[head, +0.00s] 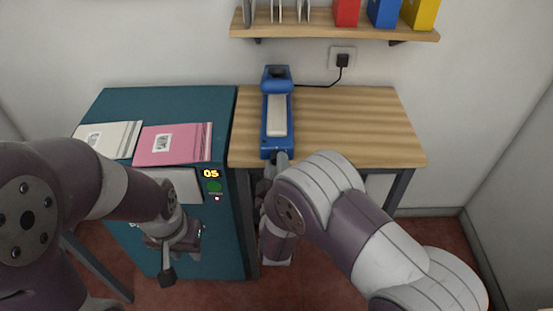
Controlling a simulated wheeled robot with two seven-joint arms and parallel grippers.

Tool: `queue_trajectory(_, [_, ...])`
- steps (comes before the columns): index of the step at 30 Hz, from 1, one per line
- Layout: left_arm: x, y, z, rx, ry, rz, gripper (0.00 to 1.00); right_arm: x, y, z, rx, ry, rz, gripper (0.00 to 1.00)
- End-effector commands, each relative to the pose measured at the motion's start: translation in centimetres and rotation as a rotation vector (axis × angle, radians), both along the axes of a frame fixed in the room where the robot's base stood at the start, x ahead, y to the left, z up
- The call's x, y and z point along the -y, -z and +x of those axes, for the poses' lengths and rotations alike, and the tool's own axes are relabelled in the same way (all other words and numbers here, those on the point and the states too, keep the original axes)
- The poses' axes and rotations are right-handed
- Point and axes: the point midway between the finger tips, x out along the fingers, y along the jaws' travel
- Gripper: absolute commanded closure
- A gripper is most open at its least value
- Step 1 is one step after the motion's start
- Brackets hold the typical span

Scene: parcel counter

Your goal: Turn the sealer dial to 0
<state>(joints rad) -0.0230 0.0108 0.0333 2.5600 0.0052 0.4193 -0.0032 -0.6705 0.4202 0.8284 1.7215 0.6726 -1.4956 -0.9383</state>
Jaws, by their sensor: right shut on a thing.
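The blue sealer (268,147) with a pale, long bar along its top lies on the wooden table, its front end at the table's front edge. My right gripper (279,162) is at that front end, shut on the sealer dial. The fingers and arm hide the dial, so its number cannot be read. My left gripper (168,262) hangs low in front of the teal cabinet, away from the sealer; its jaw gap cannot be made out.
The teal cabinet (215,105) stands left of the wooden table (345,125). A white parcel (122,128) and a pink parcel (170,145) lie on it. A display (210,174) reads 05 above a green button (214,187). The table is clear right of the sealer.

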Motion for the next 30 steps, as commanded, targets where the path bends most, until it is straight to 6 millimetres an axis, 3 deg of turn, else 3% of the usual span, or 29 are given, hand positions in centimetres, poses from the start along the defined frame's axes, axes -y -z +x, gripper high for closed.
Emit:
queue_trajectory(3, [0.0,-1.2,0.0,0.000,0.000,0.000,0.66,0.1,-0.2,0.0,-0.003,-0.001,-0.106,0.98])
queue_trajectory(15, [0.0,-3.1,0.0,0.000,0.000,0.000,0.66,0.1,-0.1,0.0,-0.003,0.000,-0.386,0.98])
queue_trajectory(30, [0.0,-3.7,0.0,0.000,0.000,0.000,0.66,0.1,0.1,0.0,-0.003,-0.001,-0.495,0.98])
